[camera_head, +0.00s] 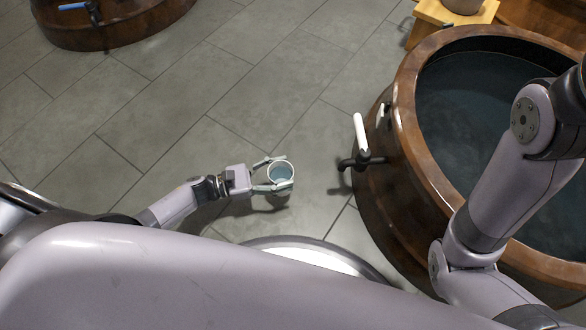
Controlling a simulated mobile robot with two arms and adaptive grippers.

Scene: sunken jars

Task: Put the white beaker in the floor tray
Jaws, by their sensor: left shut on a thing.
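The white beaker (281,174) is in the middle of the view, seen from above, with its mouth facing up and a bluish inside. My left gripper (272,174) comes in from the left and is shut on it, one finger on each side of the beaker. The beaker is over the grey tiled floor; I cannot tell how high. My right arm crosses the right side of the view, and its gripper is out of view. I see no floor tray that I can make out.
A large round wooden tub (370,190) with dark water stands at the right, a white-handled tap (361,134) on its side. Another wooden tub (115,28) with a blue-handled tap is at the upper left. A light wooden stand (428,14) is at the top right. Tiled floor (215,90) between is clear.

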